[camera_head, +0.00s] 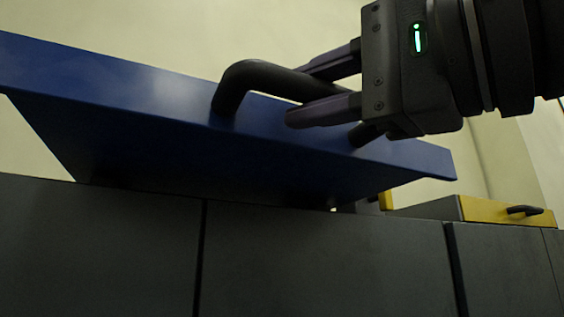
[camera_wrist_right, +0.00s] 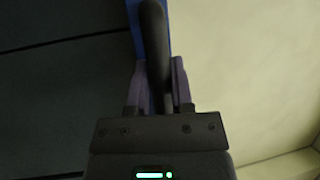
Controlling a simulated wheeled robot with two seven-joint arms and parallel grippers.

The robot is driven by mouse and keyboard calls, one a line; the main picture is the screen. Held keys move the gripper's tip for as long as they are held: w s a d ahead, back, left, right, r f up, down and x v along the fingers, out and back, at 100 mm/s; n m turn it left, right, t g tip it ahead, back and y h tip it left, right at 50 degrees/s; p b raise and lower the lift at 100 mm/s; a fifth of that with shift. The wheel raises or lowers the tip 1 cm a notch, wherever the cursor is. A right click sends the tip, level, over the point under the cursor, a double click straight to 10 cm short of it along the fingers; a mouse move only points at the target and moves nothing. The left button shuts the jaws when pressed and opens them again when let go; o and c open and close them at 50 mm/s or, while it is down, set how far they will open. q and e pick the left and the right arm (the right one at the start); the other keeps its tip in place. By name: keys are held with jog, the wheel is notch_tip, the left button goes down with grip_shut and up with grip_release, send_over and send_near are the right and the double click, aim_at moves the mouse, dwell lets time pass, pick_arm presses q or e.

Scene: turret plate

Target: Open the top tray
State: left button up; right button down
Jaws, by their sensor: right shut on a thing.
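The blue tray (camera_head: 170,115) fills the upper left and middle of the head view, tilted, above a dark grey cabinet. A black bar handle (camera_head: 262,77) is fixed to its face; it also shows in the wrist view (camera_wrist_right: 153,40), running between the fingers. My right gripper (camera_head: 325,88) comes in from the upper right and is shut on this handle, one finger on each side of the bar. The wrist view shows the same grip (camera_wrist_right: 160,82), with a strip of the blue tray (camera_wrist_right: 132,14) behind the handle. My left gripper is not in view.
The dark grey cabinet (camera_head: 100,245) runs along the bottom of the head view, with vertical seams. A yellow and grey unit (camera_head: 485,209) with a small black handle stands at the right. Pale walls rise behind. The space above the tray at the upper left is clear.

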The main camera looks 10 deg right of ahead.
jog(key=shift+a+f, duration=0.1)
jog(key=shift+f, duration=0.05)
jog(key=c, duration=0.8)
grip_release()
jog(key=b+v, duration=0.2)
jog(key=v, duration=0.8)
